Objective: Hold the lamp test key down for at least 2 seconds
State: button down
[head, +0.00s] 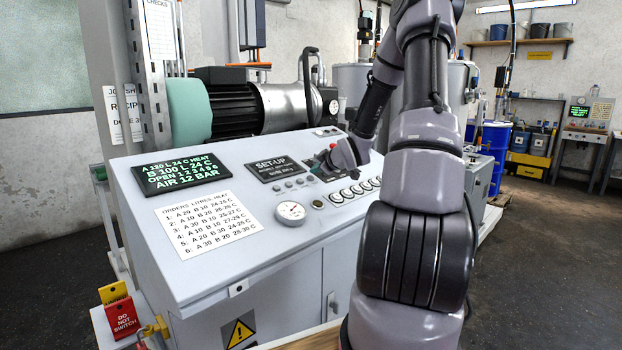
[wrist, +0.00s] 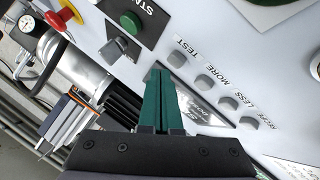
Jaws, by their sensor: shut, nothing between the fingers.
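In the wrist view the grey key under the label TEST (wrist: 177,59) is the first of a slanting row of grey keys on the pale panel. My gripper (wrist: 159,72) is shut and empty, its two green fingers side by side. The fingertips show just beside the TEST key, to its lower left in the picture. I cannot tell whether they touch the panel or how high they are above it. The key does not look covered by the fingers. In the head view my wrist is over the sloped console (head: 250,235), and the fingertips are hard to make out.
Keys marked MORE (wrist: 205,82) and LESS (wrist: 228,103) stand close along the same row. A green button (wrist: 131,22), a dark selector switch (wrist: 118,50) and a red mushroom button (wrist: 68,16) are also near. The console has a SET-UP display (head: 281,169) and gauge (head: 291,211).

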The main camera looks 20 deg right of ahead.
jog(key=shift+w+a+f, duration=0.1)
jog(key=shift+f, duration=0.3)
jog(key=shift+w+f, duration=0.15)
jog(key=shift+f, duration=0.25)
dwell(0.9)
dwell(2.3)
jog(key=shift+s+r, duration=0.25)
jog(key=shift+r, duration=0.55)
jog(key=shift+s+d+r, duration=0.1)
jog(key=shift+s+r, duration=0.1)
jog(key=shift+r, duration=0.4)
jog(key=shift+s+d+r, duration=0.1)
jog(key=shift+s+r, duration=0.1)
jog(key=shift+r, duration=0.45)
jog(key=shift+s+d+r, duration=0.1)
jog(key=shift+s+r, duration=0.1)
jog(key=shift+r, duration=0.4)
jog(key=shift+s+r, duration=0.2)
jog(key=shift+r, duration=0.35)
